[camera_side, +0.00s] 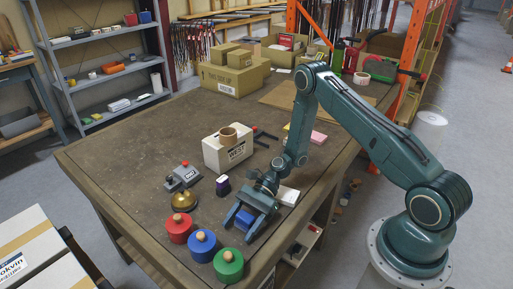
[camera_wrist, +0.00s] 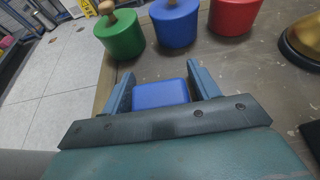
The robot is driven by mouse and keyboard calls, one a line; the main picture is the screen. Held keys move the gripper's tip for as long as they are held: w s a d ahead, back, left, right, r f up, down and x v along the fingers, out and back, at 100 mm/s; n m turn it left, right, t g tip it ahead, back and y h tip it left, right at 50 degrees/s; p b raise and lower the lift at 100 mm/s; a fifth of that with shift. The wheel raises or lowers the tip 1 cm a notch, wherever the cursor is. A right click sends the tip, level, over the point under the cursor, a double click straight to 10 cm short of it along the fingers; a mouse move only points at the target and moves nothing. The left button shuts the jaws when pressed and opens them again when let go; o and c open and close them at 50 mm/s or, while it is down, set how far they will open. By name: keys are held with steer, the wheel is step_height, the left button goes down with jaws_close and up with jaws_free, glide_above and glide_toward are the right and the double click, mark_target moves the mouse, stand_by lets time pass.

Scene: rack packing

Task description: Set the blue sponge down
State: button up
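The blue sponge (camera_wrist: 160,94) sits between the two fingers of my gripper (camera_wrist: 160,78) in the wrist view, its sides close against them with little or no gap visible. In the side view the sponge (camera_side: 245,219) shows between the fingers of my gripper (camera_side: 244,222), low over the front part of the table. My gripper appears shut on it. I cannot tell whether the underside of the sponge touches the table.
Red (camera_side: 179,229), blue (camera_side: 202,248) and green (camera_side: 228,266) knobbed cylinders stand left of and in front of my gripper. A brass dome (camera_side: 184,201), a dark purple item (camera_side: 222,186) and a white box (camera_side: 228,153) stand behind. The table's left side is clear.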

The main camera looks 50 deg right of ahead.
steer(key=shift+o, duration=0.8)
steer(key=shift+r, duration=0.2)
steer(key=v, duration=1.2)
